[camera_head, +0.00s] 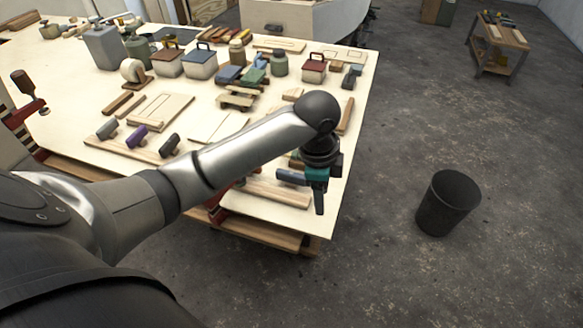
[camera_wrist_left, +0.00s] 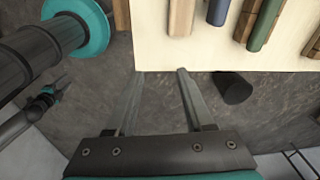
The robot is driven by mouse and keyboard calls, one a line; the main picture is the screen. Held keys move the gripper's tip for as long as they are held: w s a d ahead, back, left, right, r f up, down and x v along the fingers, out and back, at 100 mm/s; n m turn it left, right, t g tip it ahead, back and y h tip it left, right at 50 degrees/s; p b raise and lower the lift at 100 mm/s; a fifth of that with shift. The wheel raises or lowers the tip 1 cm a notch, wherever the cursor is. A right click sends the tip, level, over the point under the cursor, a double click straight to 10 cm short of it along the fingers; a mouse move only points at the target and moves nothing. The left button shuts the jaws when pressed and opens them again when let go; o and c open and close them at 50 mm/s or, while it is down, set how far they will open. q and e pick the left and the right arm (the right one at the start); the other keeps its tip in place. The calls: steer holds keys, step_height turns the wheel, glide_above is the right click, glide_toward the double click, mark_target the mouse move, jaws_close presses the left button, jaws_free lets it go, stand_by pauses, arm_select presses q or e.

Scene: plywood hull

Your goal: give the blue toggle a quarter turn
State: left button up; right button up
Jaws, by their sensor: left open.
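The table (camera_head: 75,95) holds many blocks, boxes and boards behind and beside the strip. My left forearm hides part of the front. A dark bin (camera_head: 447,205) stands on the floor to the right. In the wrist view, blue (camera_wrist_left: 217,10) and green bars lie near the table edge.

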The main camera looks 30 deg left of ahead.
arm_select(q)
steer(key=m+g, duration=0.1)
glide_toward(291, 173)
steer(key=shift+y, duration=0.4)
steer(key=f, duration=0.3)
steer(key=f+b, duration=0.1)
steer(key=f, duration=0.1)
steer(key=f+b, duration=0.1)
steer(key=f, duration=0.2)
steer(key=shift+w+d+f, duration=0.1)
steer(key=shift+d+f, duration=0.25)
steer(key=shift+d, duration=0.05)
steer(key=shift+c, duration=0.4)
jaws_close()
